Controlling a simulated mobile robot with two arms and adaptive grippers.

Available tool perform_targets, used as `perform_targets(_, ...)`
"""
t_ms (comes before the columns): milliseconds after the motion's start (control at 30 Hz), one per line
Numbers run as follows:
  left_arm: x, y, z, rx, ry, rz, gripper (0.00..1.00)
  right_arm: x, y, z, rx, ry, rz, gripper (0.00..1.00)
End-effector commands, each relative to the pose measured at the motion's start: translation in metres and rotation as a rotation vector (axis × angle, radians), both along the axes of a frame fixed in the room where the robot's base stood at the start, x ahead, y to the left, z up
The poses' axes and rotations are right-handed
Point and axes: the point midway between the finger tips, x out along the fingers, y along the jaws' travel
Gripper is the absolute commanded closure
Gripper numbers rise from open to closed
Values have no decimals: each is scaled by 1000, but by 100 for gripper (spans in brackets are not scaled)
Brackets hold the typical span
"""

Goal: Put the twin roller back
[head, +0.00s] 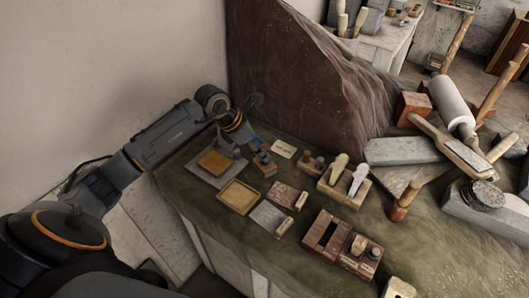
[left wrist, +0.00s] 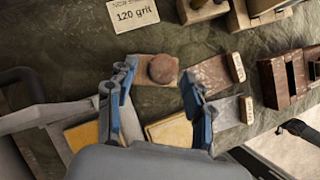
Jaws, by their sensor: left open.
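My left gripper (head: 248,151) is open above the left end of the green-covered bench. A small brown block with a round, rust-coloured knob (left wrist: 162,69) lies between its spread blue fingertips in the left wrist view. I cannot tell whether they touch it. In the head view the block (head: 266,167) is partly hidden by a finger. A brown wooden box (head: 313,240) to the right has one empty dark slot and one slot holding a knobbed piece. It also shows in the left wrist view (left wrist: 268,83). I cannot tell for certain which piece is the twin roller. My right gripper is not in view.
Yellow pads (head: 240,197) and flat grit boards (head: 270,218) lie close by. A "120 grit" card (left wrist: 134,14) lies beyond the block. A wooden rack with pale tools (head: 343,190) and a large dark stone (head: 310,85) stand near. Mallets and a white roller (head: 451,102) crowd the right.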

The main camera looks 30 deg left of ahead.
Motion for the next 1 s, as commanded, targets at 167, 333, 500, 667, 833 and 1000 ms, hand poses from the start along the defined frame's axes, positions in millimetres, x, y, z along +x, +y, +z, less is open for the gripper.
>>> perform_targets(167, -16, 15, 33, 5, -4, 1, 48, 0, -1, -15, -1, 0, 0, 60)
perform_targets(333, -28, 24, 59, 2, -3, 1, 48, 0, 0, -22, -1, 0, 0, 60)
perform_targets(500, -35, 28, 74, 1, -1, 1, 48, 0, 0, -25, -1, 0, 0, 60)
perform_targets(667, -37, 29, 78, -1, 0, 1, 48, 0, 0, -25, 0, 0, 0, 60)
perform_targets(833, -37, 29, 78, 0, 0, 1, 48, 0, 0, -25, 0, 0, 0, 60)
perform_targets(1000, -36, 29, 77, -1, 1, 0, 48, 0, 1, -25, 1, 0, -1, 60)
